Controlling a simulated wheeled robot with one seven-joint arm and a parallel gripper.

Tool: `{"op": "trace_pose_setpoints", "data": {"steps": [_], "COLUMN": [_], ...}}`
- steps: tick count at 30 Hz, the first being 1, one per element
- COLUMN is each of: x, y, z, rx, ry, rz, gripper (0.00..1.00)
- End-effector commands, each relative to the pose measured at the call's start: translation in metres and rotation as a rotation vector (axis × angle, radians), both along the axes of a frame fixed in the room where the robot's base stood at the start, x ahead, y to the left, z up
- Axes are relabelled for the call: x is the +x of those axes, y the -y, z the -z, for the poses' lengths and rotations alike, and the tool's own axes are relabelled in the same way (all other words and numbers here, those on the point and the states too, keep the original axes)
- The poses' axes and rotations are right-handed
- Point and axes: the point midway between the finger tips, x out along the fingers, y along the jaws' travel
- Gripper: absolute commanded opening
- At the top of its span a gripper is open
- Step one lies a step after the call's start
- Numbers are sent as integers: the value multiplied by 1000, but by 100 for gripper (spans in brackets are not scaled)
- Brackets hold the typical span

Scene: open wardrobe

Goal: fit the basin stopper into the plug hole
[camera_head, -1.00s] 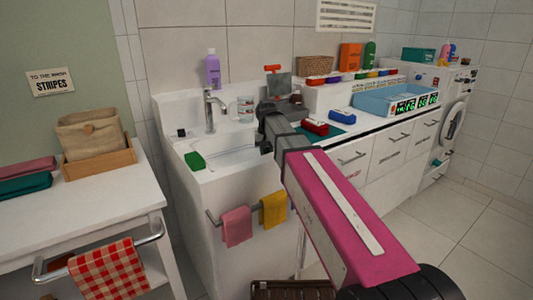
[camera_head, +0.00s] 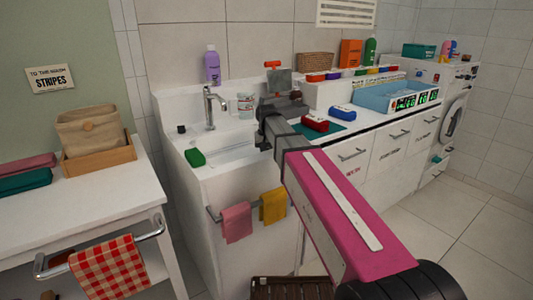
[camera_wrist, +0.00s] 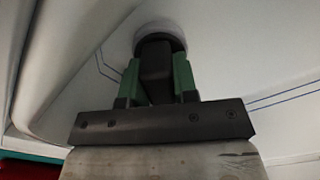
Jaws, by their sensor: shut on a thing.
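In the wrist view, my gripper (camera_wrist: 157,80) is shut, its green-padded fingers on either side of the dark block-shaped grip of the basin stopper (camera_wrist: 155,53). A dark round shape shows at the far end of the grip, against the white basin surface. I cannot tell whether it sits in the plug hole or just above it; the hole itself is not separately visible. In the head view, the white basin (camera_head: 230,153) lies behind my arm. My gripper's fingers and the stopper are hidden there.
A tap (camera_head: 209,108) stands at the basin's back. A green sponge (camera_head: 195,158) lies on its front left rim, a small black object (camera_head: 181,129) on the left rim. A white cup (camera_head: 245,104) stands behind. Red (camera_head: 315,123) and blue (camera_head: 341,111) items lie right of my arm.

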Motion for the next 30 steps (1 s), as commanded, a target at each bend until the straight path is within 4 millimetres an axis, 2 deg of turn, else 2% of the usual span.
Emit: {"op": "trace_pose_setpoints", "data": {"steps": [1, 2, 4, 13, 17, 20, 30], "x": [0, 0, 0, 0, 0, 1, 1], "y": [0, 0, 0, 0, 0, 0, 0], "z": [1, 1, 1, 0, -7, -18, -75], "rx": [0, 0, 0, 0, 0, 0, 0], "ry": [0, 0, 0, 0, 0, 2, 2], "rz": [0, 0, 0, 0, 0, 0, 0], "gripper": [0, 34, 56, 57, 57, 57, 57]}}
